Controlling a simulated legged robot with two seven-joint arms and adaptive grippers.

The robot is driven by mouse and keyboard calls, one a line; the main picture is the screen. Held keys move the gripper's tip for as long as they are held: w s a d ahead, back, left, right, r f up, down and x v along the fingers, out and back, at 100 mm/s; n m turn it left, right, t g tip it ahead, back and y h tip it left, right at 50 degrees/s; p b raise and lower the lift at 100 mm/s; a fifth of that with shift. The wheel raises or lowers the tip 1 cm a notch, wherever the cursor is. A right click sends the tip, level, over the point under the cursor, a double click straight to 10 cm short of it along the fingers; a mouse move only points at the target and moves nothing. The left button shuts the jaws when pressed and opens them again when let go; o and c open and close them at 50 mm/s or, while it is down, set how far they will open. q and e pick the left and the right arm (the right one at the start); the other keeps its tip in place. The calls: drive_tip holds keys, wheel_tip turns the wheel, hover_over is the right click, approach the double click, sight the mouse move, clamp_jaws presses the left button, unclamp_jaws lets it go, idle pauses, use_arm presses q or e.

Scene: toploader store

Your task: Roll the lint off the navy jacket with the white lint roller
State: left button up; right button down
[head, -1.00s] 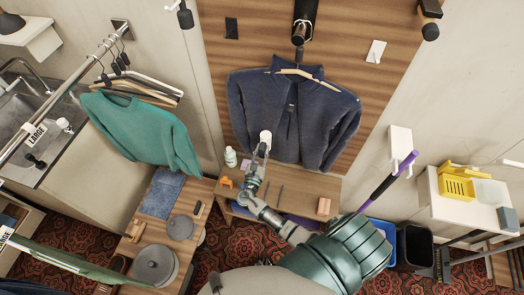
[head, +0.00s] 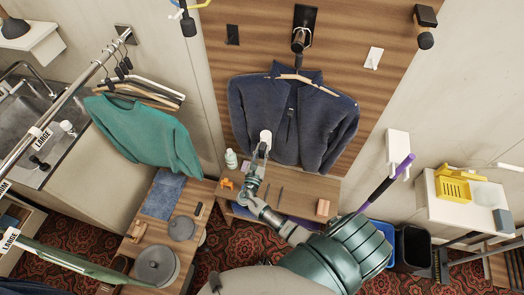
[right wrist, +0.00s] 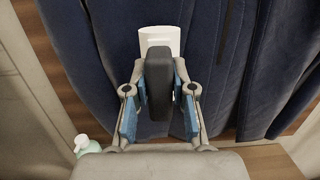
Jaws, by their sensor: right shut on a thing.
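The navy jacket (head: 312,120) hangs on a wooden hanger against the wood-panelled wall; it fills much of the right wrist view (right wrist: 255,60). My right gripper (head: 260,158) is shut on the dark handle of the white lint roller (head: 266,136). In the right wrist view the fingers (right wrist: 160,95) stand on both sides of the handle, and the roller's white head (right wrist: 160,38) is at the jacket's lower left front. It overlaps the jacket in view; I cannot tell whether it touches. I see no lint clearly. My left gripper is not in view.
A wooden bench (head: 295,190) below the jacket holds a small bottle (head: 231,158), an orange item (head: 226,183) and a wooden block (head: 322,207). A green sweater (head: 150,135) hangs at left. A purple-handled tool (head: 390,180) leans at right.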

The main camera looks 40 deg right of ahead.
drive_tip(key=shift+f, duration=0.1)
drive_tip(key=shift+f+b, duration=0.3)
drive_tip(key=shift+s+a+p, duration=0.3)
drive_tip(key=shift+s+a, duration=0.05)
drive_tip(key=shift+a, duration=0.05)
drive_tip(key=shift+r+p+v, duration=0.2)
drive_tip(key=shift+p+v, duration=0.1)
drive_tip(key=shift+v, duration=0.9)
drive_tip(key=shift+r+p+v, duration=0.25)
drive_tip(key=shift+v, duration=0.95)
